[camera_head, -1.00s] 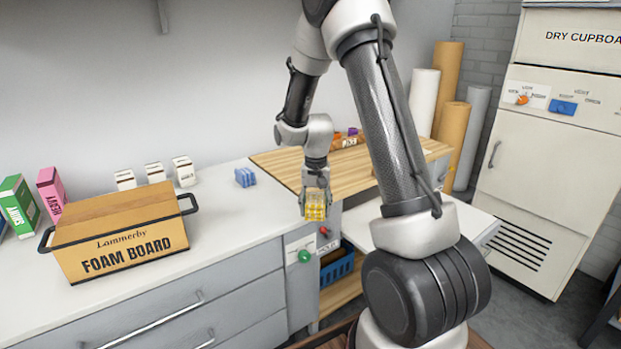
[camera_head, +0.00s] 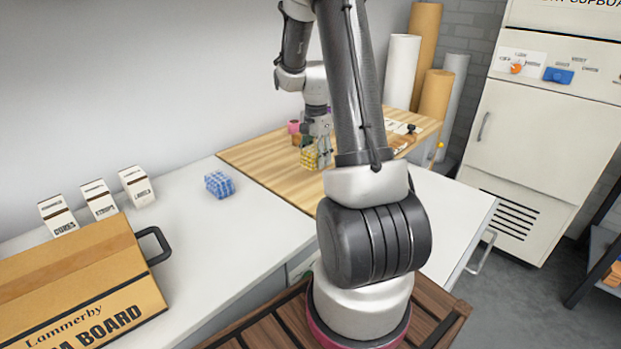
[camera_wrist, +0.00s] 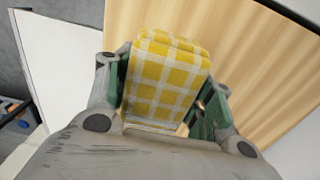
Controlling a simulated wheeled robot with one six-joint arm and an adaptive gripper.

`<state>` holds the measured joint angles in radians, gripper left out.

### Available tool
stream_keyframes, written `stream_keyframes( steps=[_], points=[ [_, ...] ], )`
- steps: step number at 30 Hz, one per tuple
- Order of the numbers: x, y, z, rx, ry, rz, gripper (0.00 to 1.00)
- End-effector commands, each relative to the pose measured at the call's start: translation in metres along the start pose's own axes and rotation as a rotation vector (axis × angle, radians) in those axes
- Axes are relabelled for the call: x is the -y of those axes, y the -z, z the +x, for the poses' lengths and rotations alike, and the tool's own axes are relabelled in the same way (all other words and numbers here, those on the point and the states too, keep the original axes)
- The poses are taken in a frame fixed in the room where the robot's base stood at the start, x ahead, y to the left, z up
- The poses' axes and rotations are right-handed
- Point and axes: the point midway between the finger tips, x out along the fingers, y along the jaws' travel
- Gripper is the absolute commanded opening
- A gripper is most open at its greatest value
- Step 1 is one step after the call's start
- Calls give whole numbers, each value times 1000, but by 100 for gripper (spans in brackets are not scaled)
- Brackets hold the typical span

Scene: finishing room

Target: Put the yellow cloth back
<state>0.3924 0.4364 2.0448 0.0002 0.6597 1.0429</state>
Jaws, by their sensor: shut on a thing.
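The yellow cloth (camera_wrist: 168,75) is a folded pad with a yellow and white check. In the wrist view it sits between the two fingers of my gripper (camera_wrist: 165,100), which is shut on it. In the head view the yellow cloth (camera_head: 308,159) shows below my gripper (camera_head: 318,150), over the wooden board (camera_head: 262,158). I cannot tell whether the cloth touches the board. A blue checked cloth (camera_head: 219,184) lies on the white counter, left of the board.
Three small white boxes (camera_head: 99,200) stand along the wall. A foam board box (camera_head: 85,285) with black handles is at the lower left. Tall rolls (camera_head: 402,70) stand behind. The counter around the blue cloth is clear.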

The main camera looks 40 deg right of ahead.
Motion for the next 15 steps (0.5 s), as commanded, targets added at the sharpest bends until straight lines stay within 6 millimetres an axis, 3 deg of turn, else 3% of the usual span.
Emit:
stream_keyframes(
  steps=[3,15],
  points=[
    [-1,-1,25,3,-4,-1,27],
    [0,-1,72,2,-3,-3,27]
  ],
)
